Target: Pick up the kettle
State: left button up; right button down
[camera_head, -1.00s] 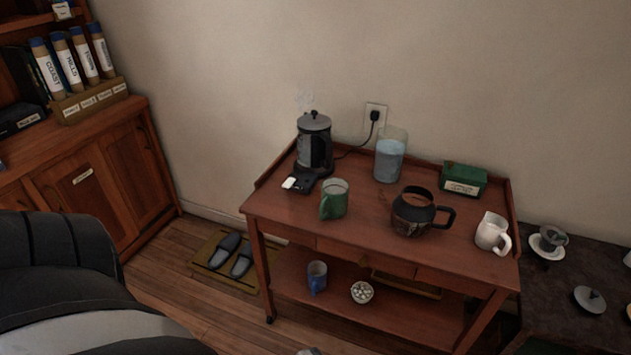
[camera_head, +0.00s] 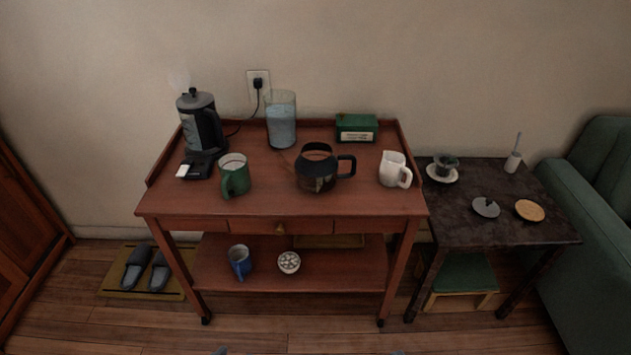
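The kettle (camera_head: 201,123), dark with a grey lid and a black handle, stands upright on its base (camera_head: 196,168) at the back left of the wooden cart (camera_head: 280,203). Faint steam rises above it. Its cord runs to a wall outlet (camera_head: 258,85). A green mug (camera_head: 235,178) stands in front and to the right of it. Neither of my grippers shows clearly; only tiny slivers of something appear at the bottom edge.
On the cart also stand a glass pitcher of water (camera_head: 281,122), a black-handled carafe (camera_head: 318,171), a green box (camera_head: 356,128) and a white jug (camera_head: 393,170). A dark side table (camera_head: 540,230) adjoins at right. Slippers (camera_head: 148,267) lie on the floor at left.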

aim_at(202, 130)
jog(key=u, duration=0.2)
jog(key=k, duration=0.25)
jog(key=u, duration=2)
jog(key=i, duration=0.2)
jog(key=z, duration=1.75)
jog(key=i, duration=1)
jog(key=z, duration=1)
